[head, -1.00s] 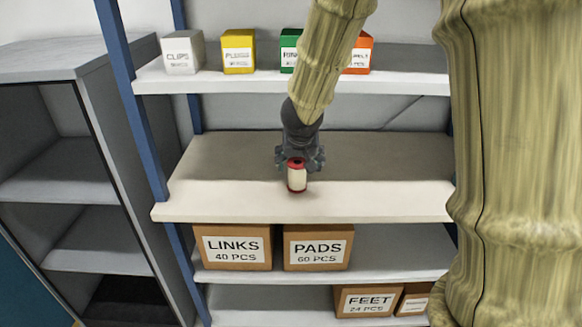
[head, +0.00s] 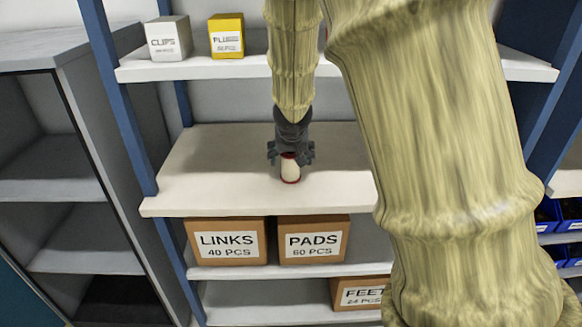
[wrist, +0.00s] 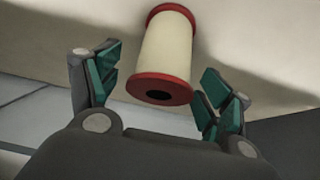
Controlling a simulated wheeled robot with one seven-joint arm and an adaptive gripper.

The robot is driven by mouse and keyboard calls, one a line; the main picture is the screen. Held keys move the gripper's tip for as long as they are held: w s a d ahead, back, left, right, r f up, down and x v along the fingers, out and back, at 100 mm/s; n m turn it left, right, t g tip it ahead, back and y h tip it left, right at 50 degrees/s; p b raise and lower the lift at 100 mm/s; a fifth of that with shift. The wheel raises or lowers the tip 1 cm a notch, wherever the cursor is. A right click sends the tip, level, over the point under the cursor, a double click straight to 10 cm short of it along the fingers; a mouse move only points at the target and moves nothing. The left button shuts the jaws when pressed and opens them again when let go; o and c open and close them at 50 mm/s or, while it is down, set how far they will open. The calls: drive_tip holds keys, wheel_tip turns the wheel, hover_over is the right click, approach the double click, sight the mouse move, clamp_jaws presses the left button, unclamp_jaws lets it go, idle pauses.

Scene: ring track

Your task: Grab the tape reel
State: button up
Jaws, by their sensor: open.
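The tape reel (head: 290,170) is cream with red end flanges. It stands on the middle shelf (head: 200,193) in the head view. My gripper (head: 291,153) is directly behind and above it, partly hiding its top. In the wrist view the reel (wrist: 167,55) lies ahead between the tips of my open gripper (wrist: 158,85), with its near red flange and dark hole facing the camera. The green-padded fingers are on either side of the reel, with a gap on the left and the right finger close to the flange. I cannot tell whether it touches.
On the upper shelf stand a grey CLIPS box (head: 168,38) and a yellow box (head: 227,36). Below are cardboard boxes marked LINKS (head: 228,242), PADS (head: 314,240) and FEET (head: 360,293). A grey cabinet (head: 50,150) stands left. The middle shelf is otherwise clear where visible.

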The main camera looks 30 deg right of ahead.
drive_tip(key=shift+x, duration=1.8)
drive_tip(key=c, duration=1.2)
